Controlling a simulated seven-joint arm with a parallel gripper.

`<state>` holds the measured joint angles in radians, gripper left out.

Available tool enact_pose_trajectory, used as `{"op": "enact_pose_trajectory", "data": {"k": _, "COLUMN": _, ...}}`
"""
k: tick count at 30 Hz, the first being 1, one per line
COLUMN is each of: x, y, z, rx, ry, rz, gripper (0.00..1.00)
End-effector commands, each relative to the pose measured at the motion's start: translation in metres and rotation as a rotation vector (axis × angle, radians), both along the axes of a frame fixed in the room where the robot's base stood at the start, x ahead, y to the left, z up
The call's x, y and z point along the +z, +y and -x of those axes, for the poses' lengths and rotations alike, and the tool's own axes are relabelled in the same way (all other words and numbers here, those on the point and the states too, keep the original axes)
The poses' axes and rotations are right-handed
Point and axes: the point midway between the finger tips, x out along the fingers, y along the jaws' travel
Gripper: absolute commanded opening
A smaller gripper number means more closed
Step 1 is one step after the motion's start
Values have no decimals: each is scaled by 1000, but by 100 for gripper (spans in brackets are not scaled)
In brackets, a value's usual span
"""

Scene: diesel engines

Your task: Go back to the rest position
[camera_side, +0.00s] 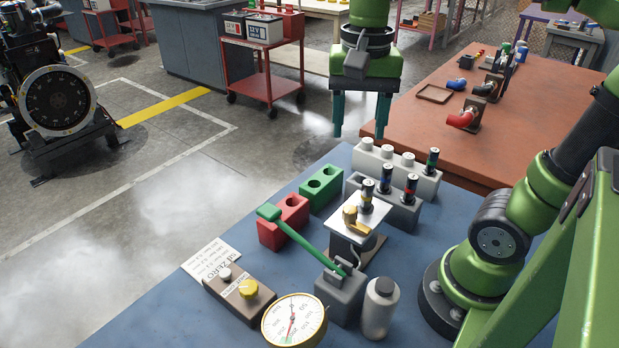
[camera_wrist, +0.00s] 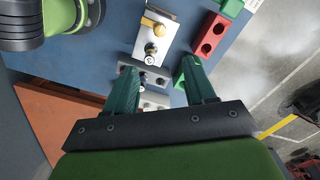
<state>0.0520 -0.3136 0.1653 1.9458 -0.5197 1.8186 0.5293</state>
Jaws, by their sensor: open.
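My gripper (camera_side: 359,116) hangs in the air above the far edge of the blue table (camera_side: 150,308), with its teal fingers pointing down. The fingers are apart and nothing is between them. In the wrist view my gripper (camera_wrist: 150,88) is also open and empty, above the grey block area. A white-topped stand (camera_side: 358,218) with a brass clamp piece and one dark cylinder on top stands below and in front of my gripper. My gripper touches nothing.
The air around my gripper is clear.

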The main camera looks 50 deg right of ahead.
Motion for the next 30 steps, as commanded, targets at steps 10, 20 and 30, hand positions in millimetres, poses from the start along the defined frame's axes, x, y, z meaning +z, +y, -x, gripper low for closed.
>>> {"op": "enact_pose_trajectory", "data": {"k": 10, "x": -6, "y": -2, "z": -10, "rx": 115, "ry": -48, "rz": 7, "gripper": 55}}
{"op": "enact_pose_trajectory", "data": {"k": 20, "x": -48, "y": -7, "z": -10, "rx": 591, "ry": -491, "rz": 24, "gripper": 55}}
{"op": "enact_pose_trajectory", "data": {"k": 30, "x": -52, "y": -9, "z": 5, "rx": 622, "ry": -665, "rz": 33, "gripper": 55}}
